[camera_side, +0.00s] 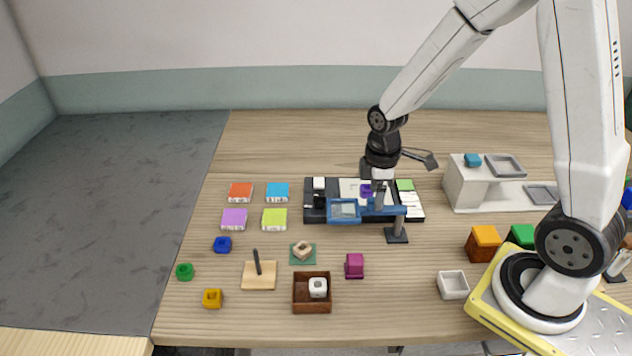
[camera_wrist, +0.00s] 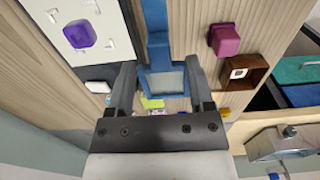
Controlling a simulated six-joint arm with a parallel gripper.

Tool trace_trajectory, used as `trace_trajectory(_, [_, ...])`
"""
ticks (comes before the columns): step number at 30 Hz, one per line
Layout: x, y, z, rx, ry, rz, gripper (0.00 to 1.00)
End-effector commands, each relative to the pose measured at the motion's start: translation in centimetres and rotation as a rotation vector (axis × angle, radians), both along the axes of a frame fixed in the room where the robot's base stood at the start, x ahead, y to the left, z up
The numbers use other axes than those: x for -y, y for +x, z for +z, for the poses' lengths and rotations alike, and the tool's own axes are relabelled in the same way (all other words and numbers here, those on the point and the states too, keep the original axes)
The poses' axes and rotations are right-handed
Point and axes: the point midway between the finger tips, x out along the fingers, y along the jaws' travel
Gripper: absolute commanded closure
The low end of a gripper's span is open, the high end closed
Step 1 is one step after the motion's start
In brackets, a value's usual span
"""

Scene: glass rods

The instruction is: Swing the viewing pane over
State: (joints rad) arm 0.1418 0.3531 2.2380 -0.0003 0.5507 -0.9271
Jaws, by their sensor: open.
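The viewing pane (camera_side: 343,209) is a clear plate in a blue frame, on a blue arm (camera_side: 392,210) that reaches left from a dark post (camera_side: 397,236). It lies over the lower left part of a dark board (camera_side: 415,212). My gripper (camera_side: 379,201) points down just by the blue arm, between pane and post. In the wrist view, my gripper (camera_wrist: 158,72) has its two fingers apart, with the blue arm and the pane (camera_wrist: 167,83) in the gap between them. I cannot tell whether a finger touches the frame.
Colored boxes (camera_side: 240,192) stand left. A magenta block (camera_side: 354,266) and brown box (camera_side: 311,306) lie in front. A grey stand (camera_side: 466,190) is right.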

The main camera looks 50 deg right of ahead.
Motion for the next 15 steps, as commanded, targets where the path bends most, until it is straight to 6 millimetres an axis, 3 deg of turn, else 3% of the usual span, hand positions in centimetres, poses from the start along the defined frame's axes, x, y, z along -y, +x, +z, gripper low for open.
trace_trajectory(6, [0.0,0.0,-1.6,-0.001,0.000,0.000,0.32])
trace_trajectory(15, [0.0,0.0,-2.1,0.000,0.000,0.000,0.32])
